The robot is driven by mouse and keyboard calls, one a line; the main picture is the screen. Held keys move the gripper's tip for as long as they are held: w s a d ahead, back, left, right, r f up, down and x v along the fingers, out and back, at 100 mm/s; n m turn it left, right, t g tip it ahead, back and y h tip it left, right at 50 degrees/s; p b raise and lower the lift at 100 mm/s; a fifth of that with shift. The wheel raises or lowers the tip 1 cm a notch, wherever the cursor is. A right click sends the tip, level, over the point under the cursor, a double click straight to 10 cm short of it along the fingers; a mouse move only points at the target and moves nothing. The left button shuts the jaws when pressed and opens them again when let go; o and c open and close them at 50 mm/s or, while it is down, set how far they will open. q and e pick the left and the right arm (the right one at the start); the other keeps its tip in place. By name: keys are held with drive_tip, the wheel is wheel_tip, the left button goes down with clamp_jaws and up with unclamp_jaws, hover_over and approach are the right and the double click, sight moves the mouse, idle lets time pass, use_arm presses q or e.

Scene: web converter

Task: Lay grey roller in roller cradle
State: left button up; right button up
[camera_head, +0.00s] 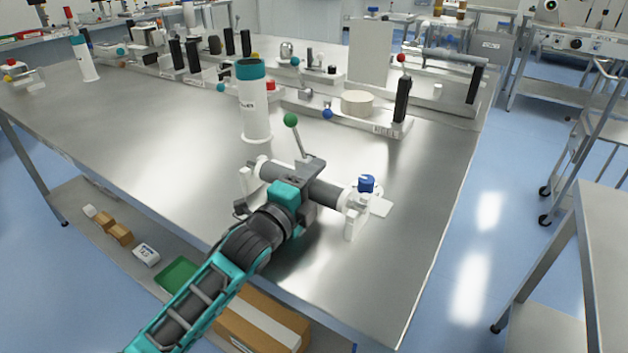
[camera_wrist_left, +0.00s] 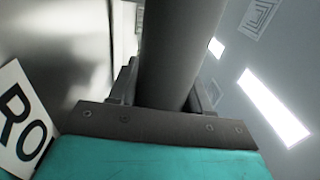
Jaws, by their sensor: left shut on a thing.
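The dark grey roller (camera_head: 327,192) shows in the head view near the front of the steel table, lying roughly level. My left gripper (camera_head: 311,186) is shut around its middle. In the wrist view the roller (camera_wrist_left: 178,55) runs up between the fingers. The roller cradle shows as two white supports, a left one (camera_head: 246,183) and a right one (camera_head: 353,222) with a blue knob. The roller's ends are at these supports. I cannot tell whether it rests in them or sits just above. My gripper and arm hide part of the cradle. My right gripper is not in view.
A green-ball lever (camera_head: 291,121) rises close behind my gripper. A fixture with a black handle (camera_head: 402,100) stands farther back. The table (camera_head: 400,250) is clear at the right front. A label plate (camera_wrist_left: 22,115) shows in the wrist view.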

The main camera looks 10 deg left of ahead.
use_arm(q)
drive_tip(key=shift+f, duration=0.3)
